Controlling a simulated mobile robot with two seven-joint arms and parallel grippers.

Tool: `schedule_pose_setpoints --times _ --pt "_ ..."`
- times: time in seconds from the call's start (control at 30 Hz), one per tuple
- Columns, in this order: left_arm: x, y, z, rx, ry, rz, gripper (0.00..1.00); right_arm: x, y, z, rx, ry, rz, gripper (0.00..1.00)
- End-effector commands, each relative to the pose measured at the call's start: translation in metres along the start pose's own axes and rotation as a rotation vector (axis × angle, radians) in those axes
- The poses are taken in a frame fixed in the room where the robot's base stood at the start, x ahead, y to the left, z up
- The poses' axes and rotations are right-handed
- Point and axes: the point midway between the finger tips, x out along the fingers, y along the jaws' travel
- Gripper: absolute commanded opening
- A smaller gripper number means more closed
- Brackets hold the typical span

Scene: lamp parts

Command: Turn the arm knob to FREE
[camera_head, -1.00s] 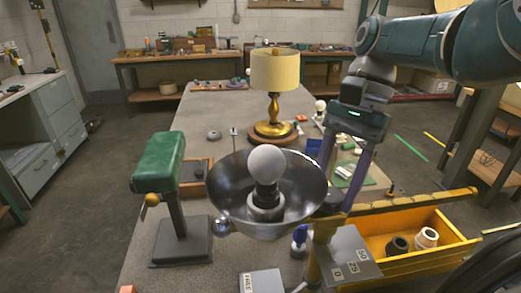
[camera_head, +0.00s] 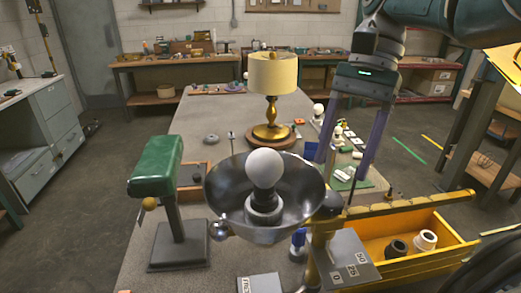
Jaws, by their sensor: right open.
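A lamp with a dark metal bowl shade (camera_head: 225,195) and a white bulb (camera_head: 265,168) faces up at the front middle. A dark round part, apparently the arm knob (camera_head: 330,205), sits at the shade's right beside a yellow post (camera_head: 318,250). Its FREE marking cannot be read. My right gripper (camera_head: 343,170) points down, above and behind this knob. Its two purple fingers are spread apart with nothing between them. My left gripper is not in view.
A yellow tray (camera_head: 455,250) with dark and white rings stands at the right. A grey plate (camera_head: 345,258) with number labels lies before it. A green-headed stand (camera_head: 157,165) is at the left, and a brass lamp (camera_head: 272,80) stands behind.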

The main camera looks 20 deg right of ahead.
Motion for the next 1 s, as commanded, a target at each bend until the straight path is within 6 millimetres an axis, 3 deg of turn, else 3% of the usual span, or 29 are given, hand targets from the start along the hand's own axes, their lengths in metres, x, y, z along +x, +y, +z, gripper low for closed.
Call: schedule_pose_setpoints --times 0.1,0.3,0.73,0.77,0.87,0.93,1.0 --pt "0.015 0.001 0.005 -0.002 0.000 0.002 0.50 -0.019 -0.001 -0.003 0.000 0.002 -0.003 0.67" --pt "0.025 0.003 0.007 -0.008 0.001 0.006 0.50 -0.036 0.000 -0.001 0.000 0.000 -0.001 0.67" --pt "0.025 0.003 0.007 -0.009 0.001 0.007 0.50 -0.041 0.001 -0.006 0.004 0.023 -0.003 0.67" --pt "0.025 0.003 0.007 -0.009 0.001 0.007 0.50 -0.040 0.002 -0.013 0.008 0.048 -0.006 0.67" --pt "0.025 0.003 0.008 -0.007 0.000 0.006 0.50 -0.040 0.007 -0.059 0.019 0.232 -0.032 0.67" --pt "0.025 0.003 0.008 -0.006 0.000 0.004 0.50 -0.050 0.015 -0.108 0.010 0.458 -0.045 0.67" --pt "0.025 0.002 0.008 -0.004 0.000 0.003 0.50 -0.074 0.026 -0.158 -0.033 0.740 -0.037 0.67"
